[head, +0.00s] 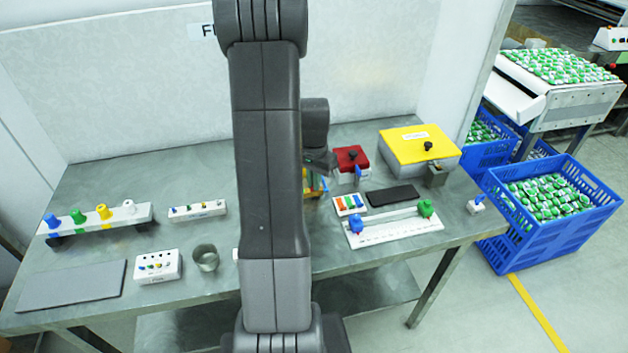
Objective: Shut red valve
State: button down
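No red valve shows clearly. A white rail (100,222) at the left of the table carries a blue valve-like knob (52,221), a green one (77,216), a yellow one (103,211) and a white one (129,207). More of this row may not be visible; my arm covers the middle of the table. My gripper (320,166) is mostly hidden behind my arm, above the table's middle, near a yellow and blue object (314,184). Its fingers cannot be made out. A red box (351,158) with a black knob stands to its right.
Two small white panels (198,210) (158,265) carry coloured knobs. A grey cup (206,257), a flat grey plate (70,286), a slider board (393,228) and a yellow-lidded box (419,145) stand on the table. Blue crates (545,235) stand on the floor at right.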

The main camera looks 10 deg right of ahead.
jog(key=shift+n, duration=0.4)
jog(key=n+b, duration=0.1)
jog(key=n, duration=0.2)
jog(key=shift+n+b, duration=0.3)
jog(key=shift+n, duration=0.1)
jog(key=shift+d+n+b, duration=0.15)
jog(key=shift+n+b, duration=0.3)
jog(key=shift+n, duration=1.75)
jog(key=c, duration=1.6)
grip_release()
notch_tip(320, 180, up, 14)
